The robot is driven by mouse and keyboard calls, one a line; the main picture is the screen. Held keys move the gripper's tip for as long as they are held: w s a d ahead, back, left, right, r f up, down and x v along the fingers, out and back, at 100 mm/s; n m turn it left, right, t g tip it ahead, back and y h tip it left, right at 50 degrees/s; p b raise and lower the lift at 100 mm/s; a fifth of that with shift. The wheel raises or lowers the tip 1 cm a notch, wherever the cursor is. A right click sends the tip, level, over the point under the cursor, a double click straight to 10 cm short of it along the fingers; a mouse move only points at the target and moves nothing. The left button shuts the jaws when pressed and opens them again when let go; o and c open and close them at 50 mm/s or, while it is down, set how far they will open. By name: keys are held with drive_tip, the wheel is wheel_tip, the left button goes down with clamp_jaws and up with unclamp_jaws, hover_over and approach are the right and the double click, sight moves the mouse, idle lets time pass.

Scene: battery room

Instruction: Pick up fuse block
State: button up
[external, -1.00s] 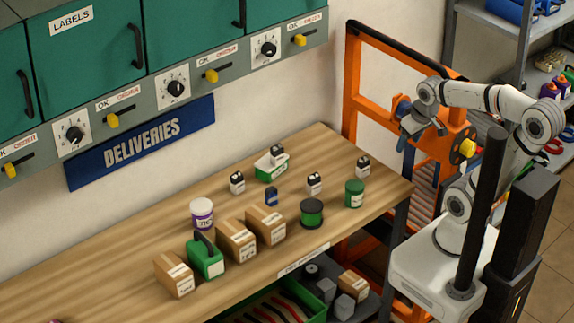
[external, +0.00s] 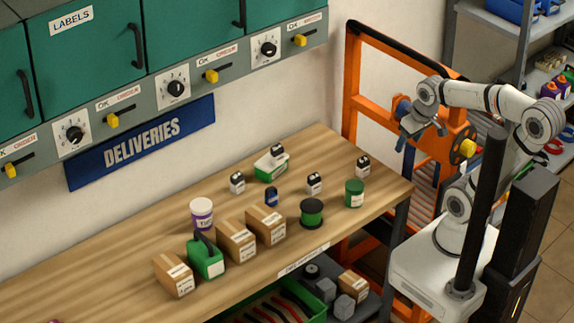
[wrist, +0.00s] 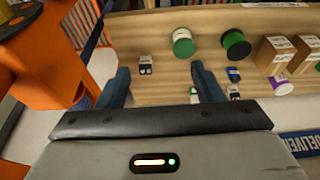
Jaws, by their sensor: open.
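Several small white blocks with dark tops stand on the wooden bench; I cannot tell by label which is the fuse block. One (external: 363,167) is at the right end near the wall, another (external: 314,183) is mid-bench, a third (external: 237,183) is further left, and one (external: 277,152) sits on a green-and-white box (external: 270,168). My gripper (external: 420,139) is raised beyond the bench's right end, apart from all of them. In the wrist view my gripper (wrist: 163,76) is open and empty, with one block (wrist: 146,64) appearing between its fingers, some distance off.
A small blue item (external: 271,197), green spool (external: 312,213), green can (external: 354,194), purple-and-white tub (external: 201,214), cardboard boxes (external: 236,241) and green jug (external: 206,258) stand on the bench (external: 130,262). An orange frame (external: 352,85) rises beside my arm. The bench's right corner is clear.

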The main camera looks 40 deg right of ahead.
drive_tip(key=shift+w, duration=0.15)
drive_tip(key=t+b, duration=0.1)
drive_tip(key=b, duration=0.5)
hover_over(277, 148)
drive_tip(key=s, duration=0.2)
wheel_tip(277, 148, down, 13)
drive_tip(key=shift+s+r, duration=0.15)
drive_tip(key=shift+p+x, duration=0.85)
drive_tip(key=shift+x, duration=3.1)
drive_tip(key=shift+c, duration=0.5)
